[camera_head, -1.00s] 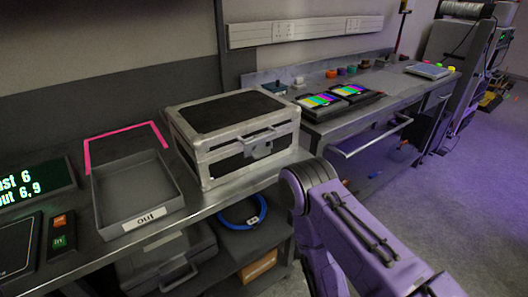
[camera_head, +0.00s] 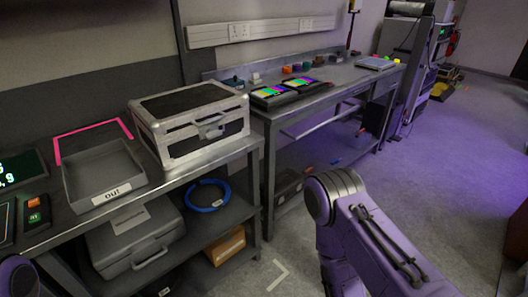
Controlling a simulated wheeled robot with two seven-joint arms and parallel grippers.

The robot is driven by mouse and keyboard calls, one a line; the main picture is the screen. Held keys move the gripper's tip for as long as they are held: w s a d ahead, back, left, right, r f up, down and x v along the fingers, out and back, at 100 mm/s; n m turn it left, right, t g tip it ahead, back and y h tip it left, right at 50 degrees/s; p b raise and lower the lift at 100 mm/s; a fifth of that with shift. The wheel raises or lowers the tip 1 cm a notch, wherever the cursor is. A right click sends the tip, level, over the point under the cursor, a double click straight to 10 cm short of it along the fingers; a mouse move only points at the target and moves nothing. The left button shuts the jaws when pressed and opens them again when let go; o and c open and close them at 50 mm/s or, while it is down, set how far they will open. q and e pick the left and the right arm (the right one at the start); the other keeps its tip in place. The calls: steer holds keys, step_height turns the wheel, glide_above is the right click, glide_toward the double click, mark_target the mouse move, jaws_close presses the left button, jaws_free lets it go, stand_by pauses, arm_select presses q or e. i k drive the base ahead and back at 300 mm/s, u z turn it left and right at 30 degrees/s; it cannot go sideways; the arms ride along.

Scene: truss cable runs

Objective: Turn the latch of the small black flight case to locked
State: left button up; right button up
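The small black flight case (camera_head: 190,118) with silver edges stands closed on the grey bench, left of centre. Its front carries a silver latch or handle piece (camera_head: 211,128); whether it is turned to locked I cannot tell. My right arm, purple, comes in at the lower right, in front of and below the case; its gripper is out of the picture. A small purple part of mine shows at the bottom left edge. Neither gripper is in view.
An "out" tray (camera_head: 103,173) sits left of the case beside a pink outline. A larger grey case (camera_head: 135,240), a blue cable coil (camera_head: 207,195) and a cardboard box (camera_head: 224,246) are on the lower shelf. Another bench (camera_head: 330,98) holds two colour-bar screens. The floor at right is open.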

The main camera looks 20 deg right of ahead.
mark_target(210, 134)
steer(key=z, duration=0.2)
steer(key=k, duration=0.6)
steer(key=z, duration=1.2)
steer(key=i, duration=1.55)
steer(key=u, duration=0.7)
